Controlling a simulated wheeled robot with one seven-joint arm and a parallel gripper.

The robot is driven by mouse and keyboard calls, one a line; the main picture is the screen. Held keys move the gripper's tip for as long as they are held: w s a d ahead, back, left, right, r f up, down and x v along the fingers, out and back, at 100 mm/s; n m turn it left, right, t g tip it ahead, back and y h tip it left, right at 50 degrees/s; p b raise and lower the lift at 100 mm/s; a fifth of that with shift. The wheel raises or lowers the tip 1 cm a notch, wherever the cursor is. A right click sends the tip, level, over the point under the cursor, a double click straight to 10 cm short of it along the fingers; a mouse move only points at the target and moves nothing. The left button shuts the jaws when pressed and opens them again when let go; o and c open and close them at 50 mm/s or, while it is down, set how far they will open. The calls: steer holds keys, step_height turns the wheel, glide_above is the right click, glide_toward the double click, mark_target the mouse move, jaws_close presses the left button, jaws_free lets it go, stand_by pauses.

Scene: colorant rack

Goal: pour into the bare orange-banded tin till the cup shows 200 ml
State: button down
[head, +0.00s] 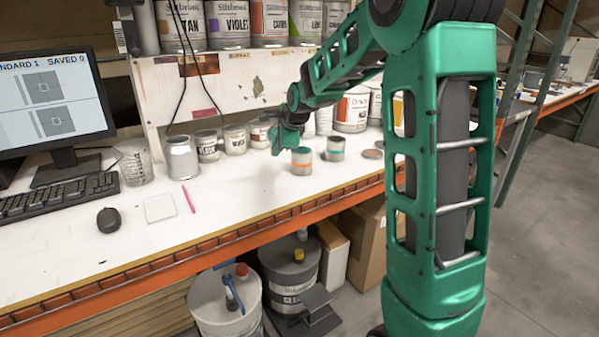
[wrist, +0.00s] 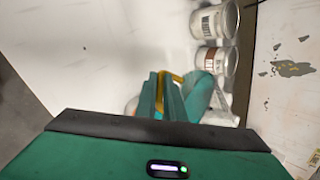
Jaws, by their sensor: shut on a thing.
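The bare orange-banded tin (head: 302,161) stands upright and grey on the white bench. My gripper (head: 283,141) is low over the bench, just left of and behind that tin in the head view. In the wrist view, my gripper (wrist: 170,94) has its teal fingers close together on a thing that is mostly hidden; a mustard-yellow strip (wrist: 163,77) shows at the fingers. I cannot tell what the held thing is. A clear or mesh-like cup (head: 134,161) stands near the keyboard; I cannot read any level in it.
A teal-banded tin (head: 335,149) stands right of the orange-banded one. A grey metal can (head: 182,158) and small labelled pots (head: 207,147) stand left of my gripper; pots also show in the wrist view (wrist: 208,24). A shelf of tins (head: 229,26) hangs behind. The front bench is mostly clear.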

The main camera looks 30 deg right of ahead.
steer(key=shift+r, duration=0.1)
stand_by(0.6)
steer(key=g, duration=0.1)
steer(key=w+f+g+h, duration=0.1)
steer(key=g, duration=0.1)
steer(key=g+h, duration=0.1)
steer(key=shift+w+a+f+n+g, duration=0.2)
steer(key=shift+a+f+n+g, duration=0.1)
steer(key=shift+f+n, duration=0.1)
steer(key=shift+s+d, duration=0.1)
steer(key=shift+w+a+f+g+h+b, duration=0.2)
steer(key=shift+w+f+g+h+b, duration=0.15)
steer(key=shift+w+f+g+b, duration=0.45)
steer(key=shift+w+a+f+g+h+b, duration=0.15)
steer(key=shift+g+h+b, duration=0.35)
steer(key=shift+b, duration=0.7)
steer(key=shift+w+a+g+b, duration=0.1)
steer(key=shift+w+g+b, duration=0.15)
steer(key=shift+g+b, duration=0.8)
steer(key=shift+w+b, duration=0.1)
steer(key=shift+b, duration=0.35)
